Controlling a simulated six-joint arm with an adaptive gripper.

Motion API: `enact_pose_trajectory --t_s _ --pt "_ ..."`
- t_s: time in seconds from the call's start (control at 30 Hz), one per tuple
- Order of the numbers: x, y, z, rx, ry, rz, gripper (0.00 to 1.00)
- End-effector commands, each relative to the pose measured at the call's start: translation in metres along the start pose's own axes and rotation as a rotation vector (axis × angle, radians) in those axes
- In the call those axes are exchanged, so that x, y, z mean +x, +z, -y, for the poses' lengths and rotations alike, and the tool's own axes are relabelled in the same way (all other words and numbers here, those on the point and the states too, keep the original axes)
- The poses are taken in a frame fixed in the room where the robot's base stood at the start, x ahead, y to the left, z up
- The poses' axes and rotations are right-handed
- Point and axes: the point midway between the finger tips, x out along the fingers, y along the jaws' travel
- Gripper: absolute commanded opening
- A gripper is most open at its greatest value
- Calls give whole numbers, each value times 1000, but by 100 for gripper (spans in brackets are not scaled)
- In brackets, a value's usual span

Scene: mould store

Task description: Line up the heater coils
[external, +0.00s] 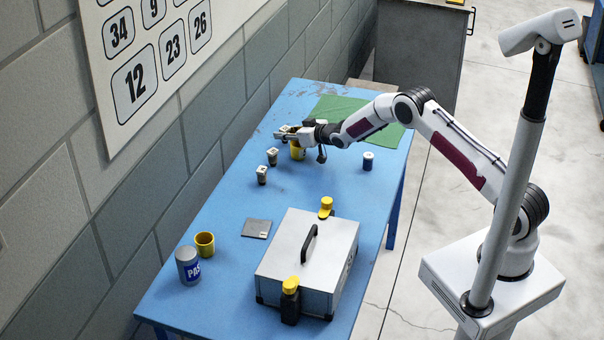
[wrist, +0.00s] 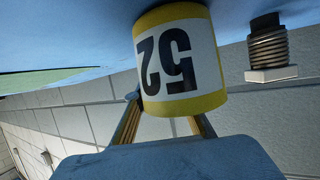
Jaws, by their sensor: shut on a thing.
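My gripper (external: 283,134) is at the far wall side of the blue table, low over it. Its fingers are closed around a heater coil (external: 285,129); only its pale top shows between them. The yellow tin marked 52 (external: 298,151) stands just on the near side of the fingers. In the wrist view this tin (wrist: 180,62) hides the fingertips and the held coil. Two more coils with pale block tops stand apart nearer the camera, a middle coil (external: 272,157) and a near coil (external: 262,176). One upright coil (wrist: 268,50) shows inverted beside the tin in the wrist view.
A green mat (external: 340,108) lies at the far end, a blue-and-white can (external: 368,160) right of the gripper. A metal case (external: 300,265), yellow-capped bottles (external: 326,206), a grey plate (external: 256,228), a yellow cup (external: 205,244) and a grey tin (external: 188,267) stand nearer. The block wall borders the left.

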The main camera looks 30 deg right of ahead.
Motion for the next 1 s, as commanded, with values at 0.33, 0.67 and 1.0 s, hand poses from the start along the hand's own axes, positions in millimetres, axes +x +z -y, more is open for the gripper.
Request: enact_pose_trajectory --t_s 0.33,0.67,1.0 --pt "2 4 0 0 0 -1 0" --pt "3 10 0 0 0 4 0" --pt "5 20 0 0 0 14 0"
